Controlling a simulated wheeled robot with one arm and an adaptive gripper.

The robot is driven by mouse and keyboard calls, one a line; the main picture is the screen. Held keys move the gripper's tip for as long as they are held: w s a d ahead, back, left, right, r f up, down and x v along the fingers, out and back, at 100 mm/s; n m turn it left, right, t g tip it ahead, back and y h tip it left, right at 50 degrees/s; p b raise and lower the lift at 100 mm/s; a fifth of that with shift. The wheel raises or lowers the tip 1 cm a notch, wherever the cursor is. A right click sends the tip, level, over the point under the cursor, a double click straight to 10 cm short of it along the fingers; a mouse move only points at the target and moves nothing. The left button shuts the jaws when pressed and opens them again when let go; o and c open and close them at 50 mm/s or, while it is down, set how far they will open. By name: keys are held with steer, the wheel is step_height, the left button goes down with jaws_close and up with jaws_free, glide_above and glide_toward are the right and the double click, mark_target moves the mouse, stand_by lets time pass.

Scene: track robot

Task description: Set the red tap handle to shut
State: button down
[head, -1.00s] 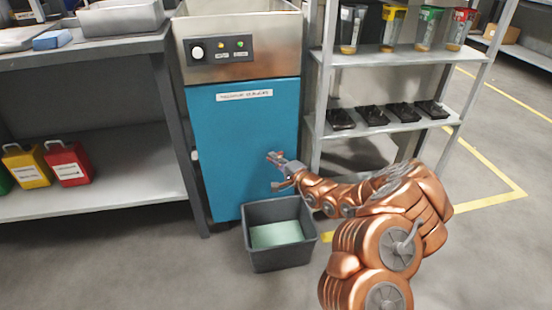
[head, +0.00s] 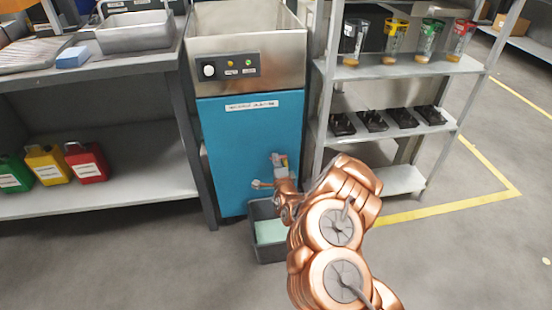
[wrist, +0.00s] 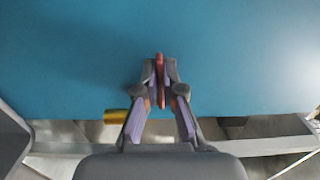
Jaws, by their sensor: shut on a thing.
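The red tap handle (wrist: 160,64) is a thin upright red piece between my fingertips in the wrist view, in front of a blue panel. My gripper (wrist: 160,78) is shut on it, with a fingertip on each side. In the head view my gripper (head: 280,162) is low on the front of the blue machine (head: 250,140), where the handle is mostly hidden. A brass tap part (wrist: 117,116) shows left of the fingers, and a brass piece (head: 262,184) shows at the same place in the head view.
A dark grey tub (head: 256,246) with pale green contents stands on the floor below the tap, partly covered by my arm. A workbench (head: 110,208) with coloured canisters stands left. A metal shelf (head: 395,66) with cups stands close on the right. Floor farther right is clear.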

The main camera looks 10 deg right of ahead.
steer(key=shift+w+d+h, duration=0.1)
steer(key=shift+w+h, duration=0.05)
steer(key=shift+h, duration=0.25)
steer(key=c, duration=1.6)
jaws_free()
steer(key=shift+s, duration=6.05)
steer(key=shift+a+r, duration=0.1)
steer(key=shift+a, duration=0.1)
